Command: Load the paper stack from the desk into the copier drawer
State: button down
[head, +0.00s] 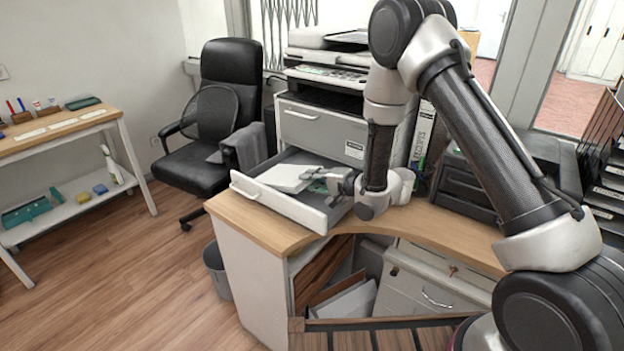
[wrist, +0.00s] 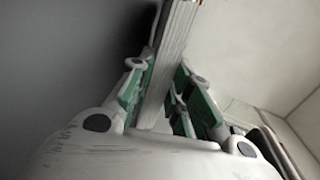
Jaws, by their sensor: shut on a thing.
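The paper stack (head: 287,178) is white and shows in the head view over the open copier drawer (head: 294,208). My gripper (head: 328,179) is at the stack's right end, with its fingers over the drawer. In the wrist view the stack (wrist: 169,60) shows edge-on as layered sheets between the green-padded fingers of my gripper (wrist: 160,95), which are shut on it. The copier (head: 322,128) stands behind the drawer. I cannot tell whether the stack touches the drawer floor. The stack's gripped end is partly hidden by the fingers in the head view.
The wooden desk (head: 440,225) runs around the drawer's front and right. A black printer (head: 465,185) and a receipts binder (head: 422,135) stand to the right. A black office chair (head: 225,110) is at the left. A side table (head: 65,128) stands far left, with open floor between.

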jog(key=c, duration=1.2)
grip_release()
jog(key=shift+c, duration=0.2)
jog(key=shift+v, duration=3.5)
jog(key=shift+r, duration=0.15)
